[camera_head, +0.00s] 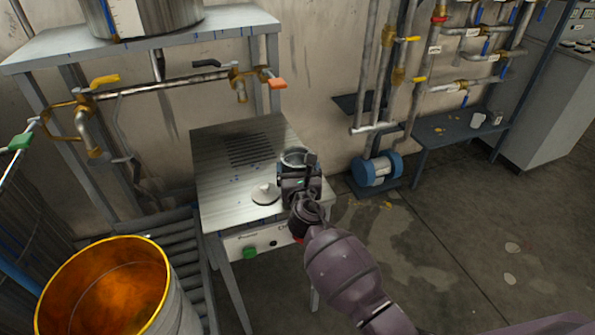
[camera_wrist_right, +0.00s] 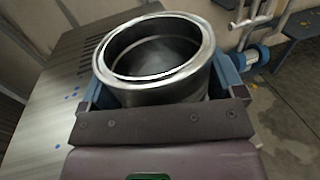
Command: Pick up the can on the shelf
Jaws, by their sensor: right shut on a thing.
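A round silver metal can (camera_head: 294,158) with an open top is at the right side of the slatted metal table in the head view. My right gripper (camera_head: 298,178) is shut on this can. In the right wrist view the can (camera_wrist_right: 160,92) fills the space between the two blue fingers, upright and empty as far as its inside shows. The gripper hides the can's lower part, so I cannot tell whether it touches the table. My left gripper is not in view.
The metal table (camera_head: 222,195) carries a pale lid-like disc (camera_head: 265,194) left of the gripper. A drum with an orange inside (camera_head: 105,300) stands at lower left. Pipes with valves (camera_head: 200,78) run behind. A dark bench (camera_head: 450,128) holds a white mug (camera_head: 478,120). Floor at right is open.

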